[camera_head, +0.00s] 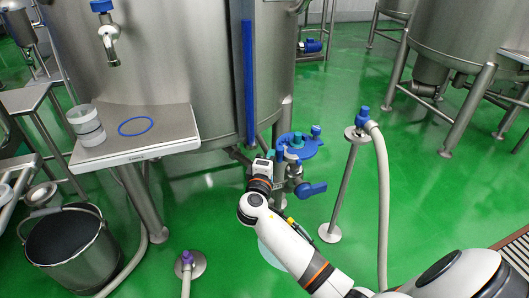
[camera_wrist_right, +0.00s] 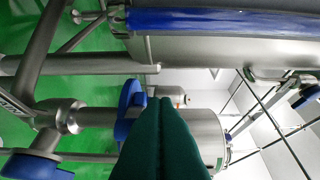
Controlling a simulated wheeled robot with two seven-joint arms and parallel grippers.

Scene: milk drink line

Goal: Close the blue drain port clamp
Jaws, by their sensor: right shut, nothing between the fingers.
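The blue clamp (camera_head: 303,146) sits on the pipework below the large steel tank, just beyond my right gripper. In the right wrist view a blue clamp part (camera_wrist_right: 127,108) stands around a steel pipe, just left of the fingertips. My right gripper (camera_head: 291,157) is shut and empty beside the clamp; I cannot tell whether it touches it. Its dark green fingers (camera_wrist_right: 162,105) are pressed together in the wrist view. The gripper and wrist partly hide the drain pipe. My left gripper is not in view.
A blue valve handle (camera_head: 311,189) sticks out just below the clamp. A hose stand (camera_head: 342,185) with a pale hose (camera_head: 382,190) is to the right. A steel side table (camera_head: 165,137) and a bucket (camera_head: 75,250) are at left. Green floor is clear around the stand.

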